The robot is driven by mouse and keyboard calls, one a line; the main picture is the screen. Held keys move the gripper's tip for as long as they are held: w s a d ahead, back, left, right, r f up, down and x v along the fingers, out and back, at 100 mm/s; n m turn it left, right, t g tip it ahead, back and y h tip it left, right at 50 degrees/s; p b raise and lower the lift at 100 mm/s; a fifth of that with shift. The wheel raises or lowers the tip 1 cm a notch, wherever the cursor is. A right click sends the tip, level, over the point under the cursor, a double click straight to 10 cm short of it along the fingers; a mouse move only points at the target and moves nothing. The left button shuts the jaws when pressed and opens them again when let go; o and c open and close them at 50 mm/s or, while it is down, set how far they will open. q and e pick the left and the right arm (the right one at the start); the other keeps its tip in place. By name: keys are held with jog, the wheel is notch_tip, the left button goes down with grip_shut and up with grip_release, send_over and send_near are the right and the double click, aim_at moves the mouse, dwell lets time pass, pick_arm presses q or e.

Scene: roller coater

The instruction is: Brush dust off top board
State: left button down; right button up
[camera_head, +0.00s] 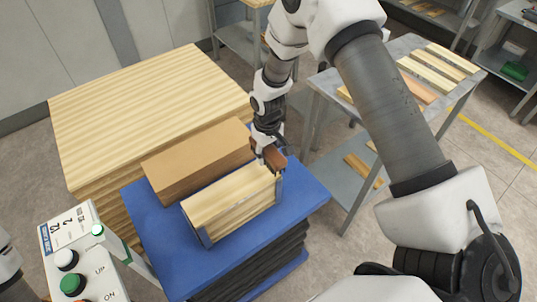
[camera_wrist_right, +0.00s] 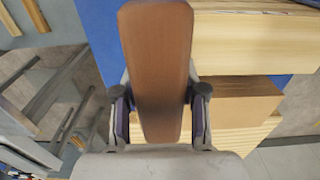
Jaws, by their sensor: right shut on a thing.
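The top board (camera_head: 232,194) is pale striped wood. It lies on a short stack held between metal corner guides on the blue lift table (camera_head: 304,196). My right gripper (camera_head: 268,150) is shut on a brown brush (camera_head: 276,159) at the right end of the stack. In the right wrist view the brush (camera_wrist_right: 157,55) points away between the two fingers (camera_wrist_right: 160,112), and the pale boards (camera_wrist_right: 255,42) lie to its right. The bristles are hidden, so I cannot tell whether they touch the board. No dust can be made out. My left gripper is out of view.
A brown block (camera_head: 195,160) lies behind the board stack on the blue table. A large pale wood stack (camera_head: 140,105) stands behind it. A control box (camera_head: 78,255) with buttons is at front left. A grey table (camera_head: 405,50) with planks stands at right.

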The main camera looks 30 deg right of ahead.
aim_at(269, 147)
jog(key=shift+d+r+p, duration=0.15)
jog(key=shift+r+p, duration=0.35)
jog(key=shift+r, duration=0.25)
jog(key=shift+d+r+p, duration=0.1)
jog(key=shift+r+p, duration=0.4)
jog(key=shift+r, duration=0.2)
jog(key=shift+a+r, duration=0.15)
jog(key=shift+r, duration=0.05)
jog(key=shift+f, duration=0.1)
